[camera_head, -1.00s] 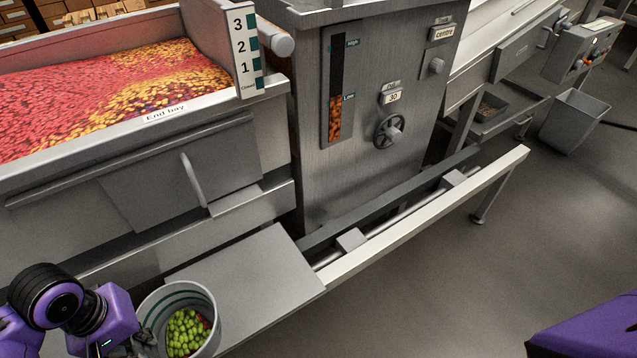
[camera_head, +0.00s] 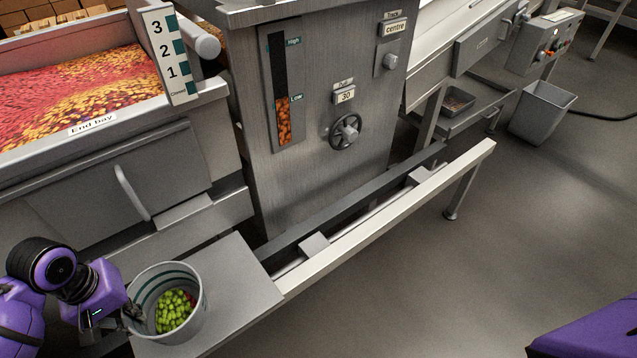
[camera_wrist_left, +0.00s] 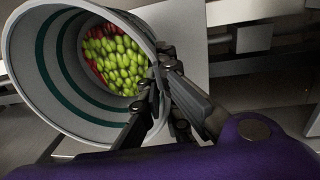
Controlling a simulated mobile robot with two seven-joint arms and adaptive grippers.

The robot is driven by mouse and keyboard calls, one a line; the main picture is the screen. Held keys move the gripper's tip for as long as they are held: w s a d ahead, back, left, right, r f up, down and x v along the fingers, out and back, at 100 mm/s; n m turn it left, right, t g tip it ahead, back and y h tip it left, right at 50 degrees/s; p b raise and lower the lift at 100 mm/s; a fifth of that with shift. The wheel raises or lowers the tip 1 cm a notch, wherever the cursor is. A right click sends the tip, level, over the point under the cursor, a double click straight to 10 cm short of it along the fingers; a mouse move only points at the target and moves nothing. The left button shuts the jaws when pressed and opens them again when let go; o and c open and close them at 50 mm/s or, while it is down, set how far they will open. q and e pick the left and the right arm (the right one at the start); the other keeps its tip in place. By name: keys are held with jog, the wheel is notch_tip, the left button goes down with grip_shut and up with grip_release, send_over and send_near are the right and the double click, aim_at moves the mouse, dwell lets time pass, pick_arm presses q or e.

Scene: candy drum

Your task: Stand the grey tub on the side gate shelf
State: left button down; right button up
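The grey tub (camera_head: 191,322) has dark green bands inside and holds green candies with a few red ones. It is at the lower left of the head view and, tilted, fills the left of the left wrist view (camera_wrist_left: 40,75). My left gripper (camera_head: 133,312) is at the tub's left side. In the left wrist view its fingers (camera_wrist_left: 158,90) are closed on the tub's wall at the rim. A flat grey shelf (camera_head: 238,285) lies below the end bay's gate (camera_head: 150,180). The tub overlaps the shelf's left part; I cannot tell whether it touches. My right gripper is out of view.
The end bay (camera_head: 92,122), full of red and yellow candies, stands behind the shelf. A steel cabinet with a handwheel (camera_head: 345,131) is right of it. A low rail (camera_head: 400,215) runs right from the shelf. A grey bin (camera_head: 541,112) stands far right.

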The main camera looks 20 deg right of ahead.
aim_at(158, 292)
pick_arm(q)
jog(key=w+f, duration=0.2)
jog(key=w+d+f+b, duration=0.1)
jog(key=w+f, duration=0.1)
jog(key=w, duration=0.1)
jog(key=w+d+f+b, duration=0.1)
jog(key=w+f, duration=0.1)
jog(key=shift+w+f, duration=0.15)
jog(key=shift+f, duration=0.1)
jog(key=shift+w+d+f+b, duration=0.1)
jog(key=shift+w+f+b, duration=0.25)
jog(key=shift+w+f, duration=0.25)
notch_tip(158, 292, down, 3)
jog(key=shift+s+r, duration=0.1)
jog(key=shift+r, duration=0.05)
jog(key=c, duration=2.5)
grip_release()
jog(key=shift+f, duration=0.25)
jog(key=o, duration=0.5)
jog(key=shift+r, duration=0.15)
